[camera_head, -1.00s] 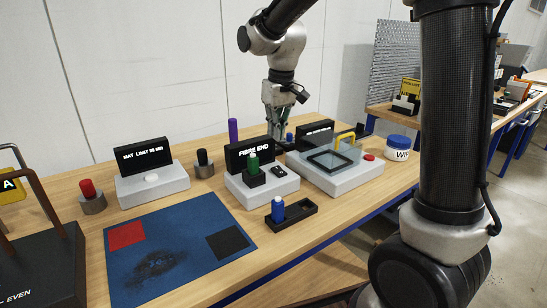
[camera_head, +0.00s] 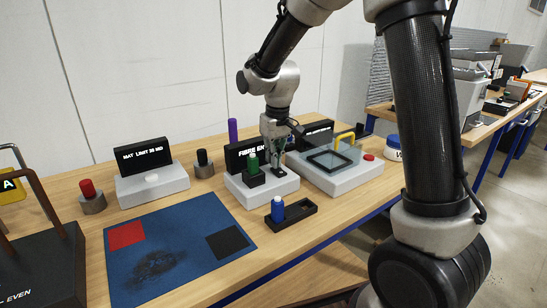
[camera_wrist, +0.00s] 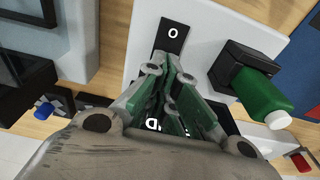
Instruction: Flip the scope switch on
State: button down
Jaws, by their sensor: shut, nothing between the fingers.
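The fibre end unit is a pale grey base (camera_head: 262,193) with a black upright display. The scope switch (camera_head: 280,172) is a small dark plate on its top, partly hidden by my gripper (camera_head: 275,168). In the wrist view the switch plate (camera_wrist: 172,34) is black with a white "O" at its outer end, and the rest of it is behind my fingers. My gripper (camera_wrist: 172,85) is shut and empty, pointing down over the switch. I cannot tell whether the fingertips touch it.
A blue bottle (camera_head: 278,208) sits in a black tray (camera_head: 303,211) in front. A blue mat (camera_head: 185,235) lies at front left. A purple cylinder (camera_head: 233,130) stands behind.

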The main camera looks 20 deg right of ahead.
jog(key=shift+w+f+g, duration=0.2)
jog(key=shift+f+g, duration=0.1)
jog(key=shift+f, duration=0.05)
jog(key=shift+r, duration=0.1)
jog(key=shift+r, duration=0.75)
notch_tip(320, 180, up, 12)
jog(key=shift+s, duration=0.4)
